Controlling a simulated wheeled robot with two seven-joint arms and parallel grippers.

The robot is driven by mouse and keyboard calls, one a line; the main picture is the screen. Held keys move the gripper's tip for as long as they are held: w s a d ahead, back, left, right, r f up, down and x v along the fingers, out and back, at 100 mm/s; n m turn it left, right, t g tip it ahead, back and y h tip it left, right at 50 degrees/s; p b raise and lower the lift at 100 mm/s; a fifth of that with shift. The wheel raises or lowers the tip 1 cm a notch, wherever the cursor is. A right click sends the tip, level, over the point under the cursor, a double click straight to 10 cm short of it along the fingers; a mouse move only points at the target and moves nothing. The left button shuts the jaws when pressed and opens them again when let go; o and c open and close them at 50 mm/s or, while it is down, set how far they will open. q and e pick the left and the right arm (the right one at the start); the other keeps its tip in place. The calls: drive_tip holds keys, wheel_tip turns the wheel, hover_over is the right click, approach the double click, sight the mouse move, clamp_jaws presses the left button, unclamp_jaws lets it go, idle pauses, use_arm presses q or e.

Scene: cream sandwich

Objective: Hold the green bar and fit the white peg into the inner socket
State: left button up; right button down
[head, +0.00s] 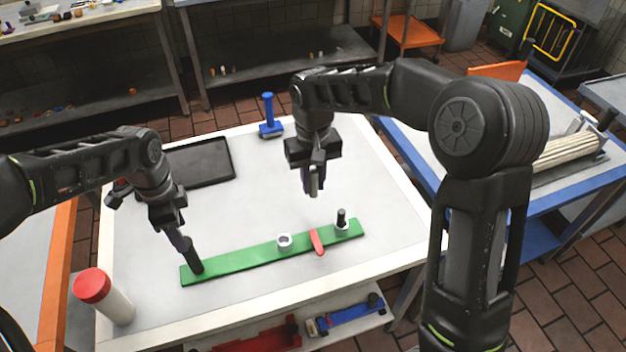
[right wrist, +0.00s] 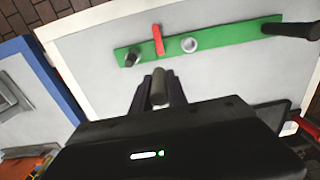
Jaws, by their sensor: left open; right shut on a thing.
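The green bar (head: 235,261) lies near the table's front edge; it also shows in the right wrist view (right wrist: 225,37). An empty white ring socket (head: 284,242) sits near its middle. A second white socket (head: 342,231) near the right end has a dark peg (head: 341,214) standing in it. A dark upright post (head: 194,261) stands at the bar's left end. My left gripper (head: 182,240) is open, at this post; contact is unclear. My right gripper (head: 314,185) is shut on a peg (right wrist: 160,88) that looks grey in shade, held above the table behind the bar.
A red piece (head: 317,242) lies across the bar between the sockets. A white cylinder with a red lid (head: 104,296) stands front left. A black tray (head: 205,160) and a blue tool (head: 270,128) are at the back. The table's right side is clear.

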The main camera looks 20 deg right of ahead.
sight(192, 255)
use_arm(q)
wheel_tip(192, 255, down, 11)
drive_tip(key=b, duration=0.7)
drive_tip(key=shift+c, duration=0.4)
clamp_jaws()
idle(1.2)
drive_tip(key=shift+o, duration=0.4)
unclamp_jaws()
drive_tip(key=shift+c, duration=0.5)
clamp_jaws()
idle(1.9)
